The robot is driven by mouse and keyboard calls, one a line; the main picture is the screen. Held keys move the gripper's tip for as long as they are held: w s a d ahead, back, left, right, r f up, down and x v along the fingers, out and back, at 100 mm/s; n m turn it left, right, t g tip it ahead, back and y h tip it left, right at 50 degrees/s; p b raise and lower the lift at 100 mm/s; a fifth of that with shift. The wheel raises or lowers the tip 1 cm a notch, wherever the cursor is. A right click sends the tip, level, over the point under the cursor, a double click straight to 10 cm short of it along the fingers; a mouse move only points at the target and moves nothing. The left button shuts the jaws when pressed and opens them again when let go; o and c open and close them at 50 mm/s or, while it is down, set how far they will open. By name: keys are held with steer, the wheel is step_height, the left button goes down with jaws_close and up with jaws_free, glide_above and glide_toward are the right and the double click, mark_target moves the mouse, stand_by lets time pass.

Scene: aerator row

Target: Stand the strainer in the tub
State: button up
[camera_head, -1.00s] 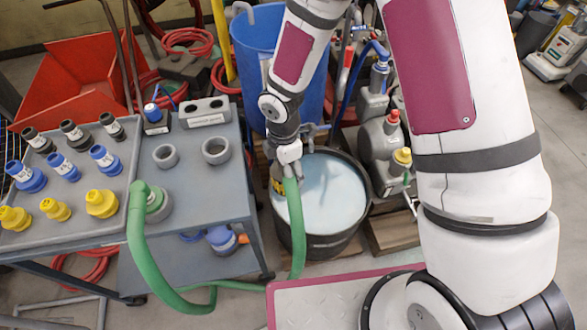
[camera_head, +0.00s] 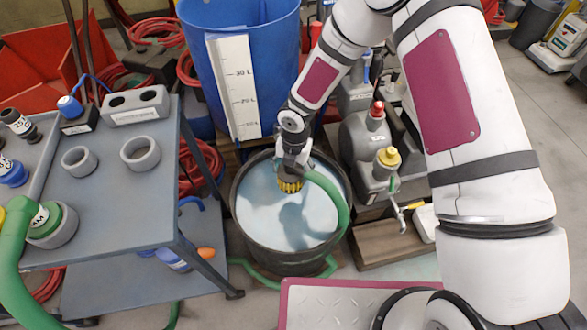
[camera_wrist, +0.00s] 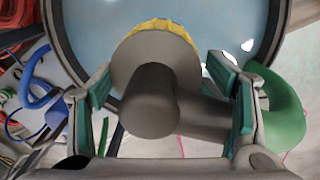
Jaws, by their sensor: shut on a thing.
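The strainer (camera_head: 290,186), with a ribbed yellow end and dark grey body, hangs with its yellow end downward over the tub. My gripper (camera_head: 292,160) is shut on its grey body. In the wrist view the strainer (camera_wrist: 150,95) lies between the two green-padded fingers of my gripper (camera_wrist: 168,105). A green hose (camera_head: 330,190) leaves the strainer on the right and bends down over the tub. The black round tub (camera_head: 290,262) holds pale blue liquid, with my arm's shadow on it. I cannot tell whether the yellow end touches the liquid.
A grey cart (camera_head: 115,190) with ring holders and a green-collared hose fitting stands at left. A blue barrel (camera_head: 275,50) with a litre scale stands behind the tub. Grey jugs (camera_head: 360,150) with coloured caps stand right of it. The hose runs along the floor around the tub.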

steer(key=shift+f+b, duration=10.45)
steer(key=shift+f, duration=9.65)
steer(key=shift+f, duration=0.55)
steer(key=o, duration=1.6)
steer(key=shift+c, duration=0.2)
step_height(320, 180, up, 12)
steer(key=shift+d, duration=0.3)
steer(key=shift+s, duration=0.1)
